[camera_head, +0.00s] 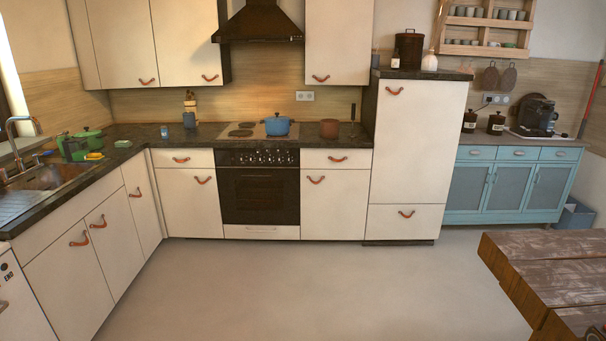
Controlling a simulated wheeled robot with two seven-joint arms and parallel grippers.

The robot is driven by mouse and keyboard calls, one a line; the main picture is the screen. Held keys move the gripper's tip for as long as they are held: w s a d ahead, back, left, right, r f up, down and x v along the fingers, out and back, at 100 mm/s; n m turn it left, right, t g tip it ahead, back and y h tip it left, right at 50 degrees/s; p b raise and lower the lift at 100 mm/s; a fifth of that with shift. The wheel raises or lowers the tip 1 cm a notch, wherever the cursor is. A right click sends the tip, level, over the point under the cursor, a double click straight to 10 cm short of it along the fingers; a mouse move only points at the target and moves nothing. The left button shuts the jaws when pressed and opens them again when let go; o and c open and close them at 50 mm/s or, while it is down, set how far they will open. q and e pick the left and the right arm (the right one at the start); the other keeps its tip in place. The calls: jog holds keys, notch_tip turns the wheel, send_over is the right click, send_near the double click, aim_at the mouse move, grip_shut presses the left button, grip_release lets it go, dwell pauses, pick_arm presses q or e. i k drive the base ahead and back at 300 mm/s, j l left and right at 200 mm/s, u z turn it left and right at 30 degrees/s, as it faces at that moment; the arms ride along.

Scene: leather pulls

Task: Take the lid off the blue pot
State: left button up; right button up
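The blue pot (278,127) stands on the stove top (247,131), on the right part of the hob. Its blue lid (278,118) sits on top of it. The pot is small and far off across the room. Neither of my grippers shows in the head view.
A brown pot (329,128) stands on the counter right of the blue pot. A dark range hood (258,22) hangs above the stove. A wooden table (545,275) fills the lower right. The floor (290,285) before the oven is clear.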

aim_at(277, 116)
jog(key=i, duration=2.65)
jog(key=l, duration=0.1)
